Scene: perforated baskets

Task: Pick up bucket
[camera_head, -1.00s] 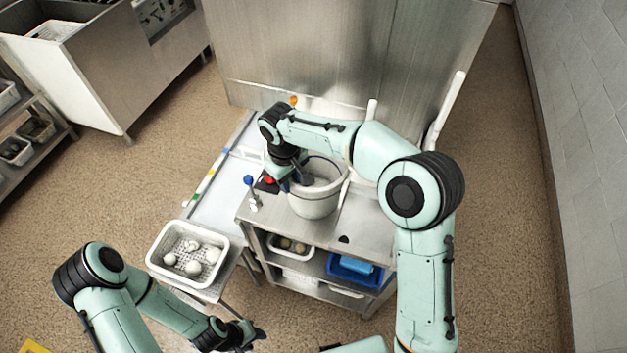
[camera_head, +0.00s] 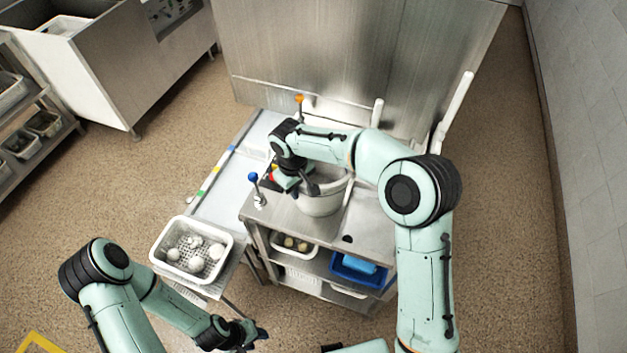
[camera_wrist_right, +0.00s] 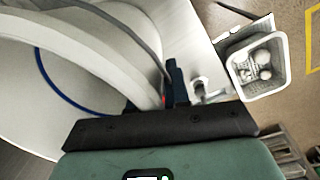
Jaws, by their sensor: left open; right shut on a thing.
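A pale grey-white bucket (camera_head: 320,201) stands on the metal counter in the head view. In the right wrist view its curved rim and wall (camera_wrist_right: 108,57) fill the left side, with a dark blue line inside. My right gripper (camera_head: 309,186) is over the bucket's left side and shut on the bucket's handle or rim; the arm hides which. In the right wrist view a grey handle strip (camera_wrist_right: 150,38) runs down to the fingers (camera_wrist_right: 165,90). My left gripper (camera_head: 252,335) is open and empty, low in front of the counter.
A white perforated basket (camera_head: 163,262) with several round white items stands on the rack at left. The metal counter (camera_head: 368,228) has free room right of the bucket. Lower shelves hold a blue tray (camera_head: 352,282). A blue-topped tap (camera_head: 253,178) stands close left.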

